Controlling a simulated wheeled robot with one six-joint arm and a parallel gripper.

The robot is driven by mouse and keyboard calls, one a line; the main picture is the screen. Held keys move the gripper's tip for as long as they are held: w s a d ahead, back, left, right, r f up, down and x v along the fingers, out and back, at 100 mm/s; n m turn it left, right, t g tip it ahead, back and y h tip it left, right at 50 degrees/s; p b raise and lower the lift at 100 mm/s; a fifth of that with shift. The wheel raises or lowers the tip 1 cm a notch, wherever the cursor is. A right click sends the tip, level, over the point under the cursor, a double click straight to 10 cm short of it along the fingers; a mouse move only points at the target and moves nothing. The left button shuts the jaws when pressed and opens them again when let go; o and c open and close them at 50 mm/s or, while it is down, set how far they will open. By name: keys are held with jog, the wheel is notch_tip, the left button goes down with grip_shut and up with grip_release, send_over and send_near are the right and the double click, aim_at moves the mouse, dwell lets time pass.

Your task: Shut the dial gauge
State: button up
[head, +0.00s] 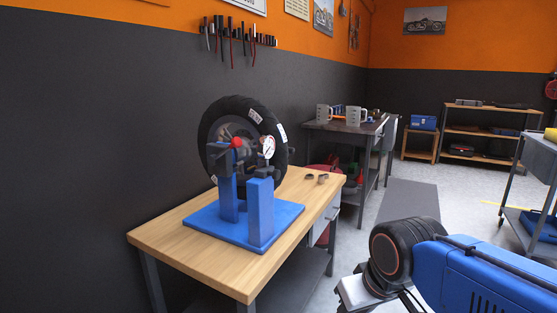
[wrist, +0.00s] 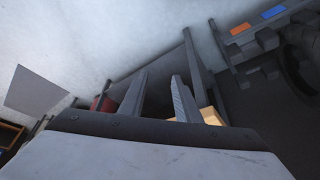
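The dial gauge (head: 268,147) has a small white round face and stands upright in front of the tyre's right side, over the blue stand (head: 260,212). Whether it is swung open or shut is too small to tell. A black tyre (head: 215,122) on a wheel is mounted on the stand, with a red knob (head: 237,143) beside the gauge. My gripper's two fingers (wrist: 160,80) are apart with nothing between them in the wrist view. In the head view my arm is at the lower right, away from the gauge; the fingers are not clear there.
The stand is on a wooden-topped workbench (head: 185,255), with small metal parts (head: 323,178) at its back right. A second bench (head: 345,128) stands behind, shelves (head: 483,130) at the back right, and a trolley (head: 540,150) at the right. Floor between is clear.

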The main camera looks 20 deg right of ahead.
jog(key=w+r+y, duration=0.1)
jog(key=w+r, duration=0.1)
jog(key=w+a+r+g+y, duration=0.1)
jog(key=w+r, duration=0.1)
jog(key=w, duration=0.1)
jog(key=w+a+r+g+y, duration=0.1)
jog(key=w+r, duration=0.2)
jog(key=shift+a+m, duration=0.2)
jog(key=shift+m, duration=0.2)
grip_shut()
jog(key=w+r+y, duration=0.4)
jog(key=w+r, duration=0.4)
jog(key=w, duration=0.4)
jog(key=w+d+r+n+y, duration=0.2)
jog(key=w+d+r+y, duration=0.65)
jog(key=w+d, duration=0.6)
jog(key=h, duration=0.2)
send_near(268, 156)
notch_tip(268, 156, down, 5)
jog(key=w, duration=0.1)
jog(key=shift+s+a+f+t, duration=0.15)
jog(key=shift+s+a+f, duration=0.25)
jog(key=shift+a, duration=0.3)
jog(key=shift+s+a+f+t, duration=0.15)
jog(key=shift+s+a+f, duration=0.2)
jog(key=shift+s+a, duration=0.25)
